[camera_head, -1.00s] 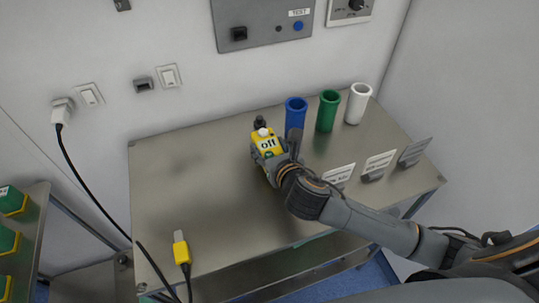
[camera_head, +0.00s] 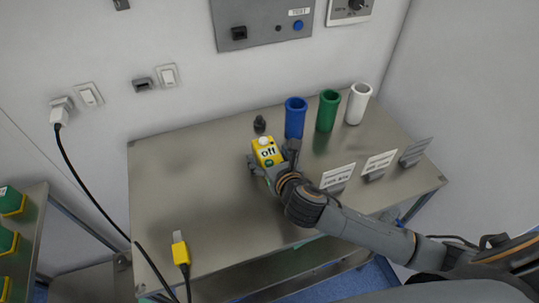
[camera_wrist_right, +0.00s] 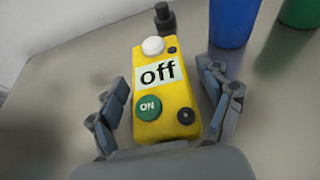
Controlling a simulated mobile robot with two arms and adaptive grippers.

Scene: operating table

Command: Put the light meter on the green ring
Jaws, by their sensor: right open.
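A yellow device with a white dome, an "off" label and a green ON button, which looks like the light meter (camera_head: 266,146), is on the steel table (camera_head: 190,185). It also shows in the right wrist view (camera_wrist_right: 160,92). My right gripper (camera_head: 271,160) is open around it, one finger on each side. In the right wrist view my gripper (camera_wrist_right: 165,105) shows gaps between the fingers and its sides. I see no separate green ring; a hollow green cylinder (camera_head: 327,112) with a round rim stands at the back right. My left gripper is not in view.
A blue cylinder (camera_head: 295,118) and a white one (camera_head: 357,104) flank the green one. A small black object (camera_head: 260,123) is behind the yellow device. Label stands (camera_head: 338,177) line the right. A yellow plug (camera_head: 180,250) with a black cable is at front left. The table's left half is mostly clear.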

